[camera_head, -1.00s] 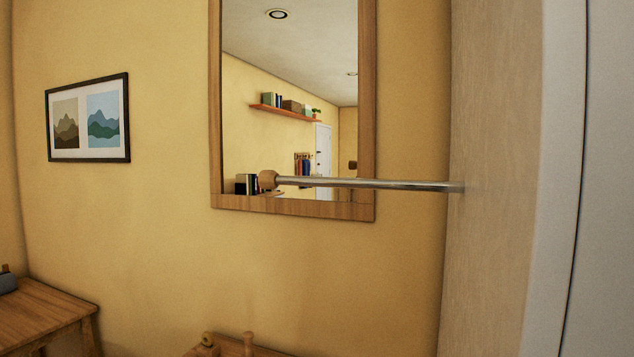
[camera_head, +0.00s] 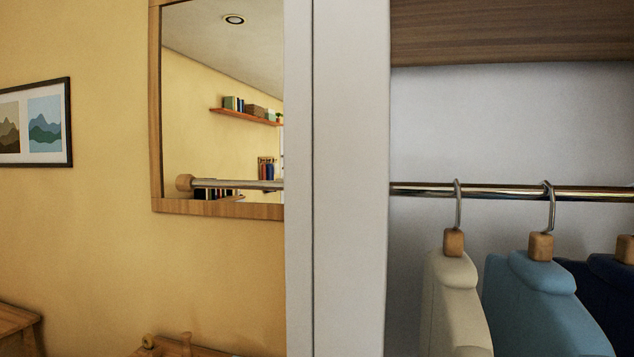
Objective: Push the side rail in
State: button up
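The side rail (camera_head: 238,185) is a thin metal rod with a wooden knob (camera_head: 184,183) on its left end. It sticks out to the left of the white wardrobe side panel (camera_head: 349,180), in front of the mirror. To the right of the panel, inside the wardrobe, a metal rod (camera_head: 600,193) runs at about the same height with clothes hanging on it. I cannot tell whether the two are one piece. My gripper is not in view.
A cream garment (camera_head: 452,305), a light blue one (camera_head: 540,300) and a dark blue one (camera_head: 615,290) hang inside the wardrobe under a wooden board (camera_head: 510,30). A wood-framed mirror (camera_head: 156,110) and a picture (camera_head: 45,122) hang on the yellow wall. Wooden furniture (camera_head: 20,320) stands low left.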

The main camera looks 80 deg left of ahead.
aim_at(184, 182)
jog(key=u, duration=0.05)
jog(key=k, duration=1.35)
jog(key=u, duration=2.05)
jog(key=i, duration=0.5)
jog(key=u, duration=0.1)
jog(key=k, duration=0.5)
jog(key=u, duration=1.2)
jog(key=i, duration=1.1)
jog(key=z, duration=0.4)
